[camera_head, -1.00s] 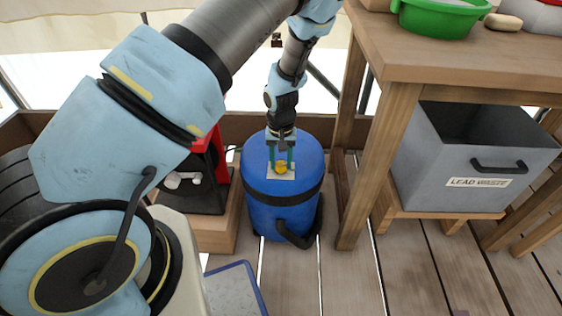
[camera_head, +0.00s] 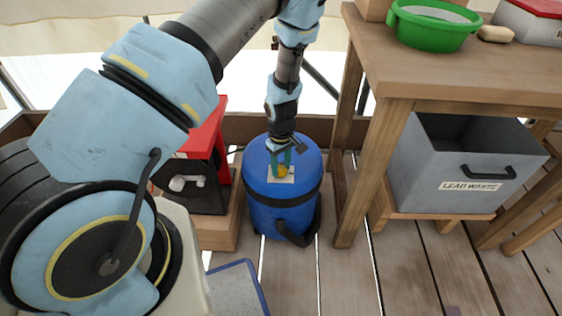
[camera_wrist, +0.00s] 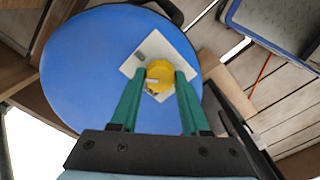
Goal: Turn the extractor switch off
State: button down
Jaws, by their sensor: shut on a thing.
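The extractor is a blue drum (camera_head: 266,210) with a black band and a hose at its front. On its top is a pale square plate (camera_head: 291,178) with a round yellow switch knob (camera_head: 284,171). In the wrist view the plate (camera_wrist: 182,46) and the yellow knob (camera_wrist: 160,74) sit between the green fingers. My gripper (camera_head: 282,165) points down at the drum top, and its fingers are shut on the knob's two sides. It also shows in the wrist view (camera_wrist: 158,78). The fingers partly cover the plate, and the markings there are too small to read.
A wooden table (camera_head: 400,70) stands right of the drum, with a green basin (camera_head: 432,30) on top. A grey lead waste bin (camera_head: 425,190) is below it. A red and black machine (camera_head: 205,165) stands close left of the drum. A blue-edged tray (camera_head: 235,285) lies in front.

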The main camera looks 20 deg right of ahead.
aim_at(281, 168)
jog(key=n+p, duration=0.3)
jog(key=n, duration=0.2)
jog(key=shift+r+n, duration=0.15)
jog(key=shift+n, duration=0.15)
jog(key=shift+n+p, duration=0.95)
jog(key=shift+n, duration=1.25)
jog(key=shift+c, duration=1.9)
grip_release()
notch_tip(281, 168, up, 10)
jog(key=shift+r+p, duration=0.25)
jog(key=shift+p, duration=0.1)
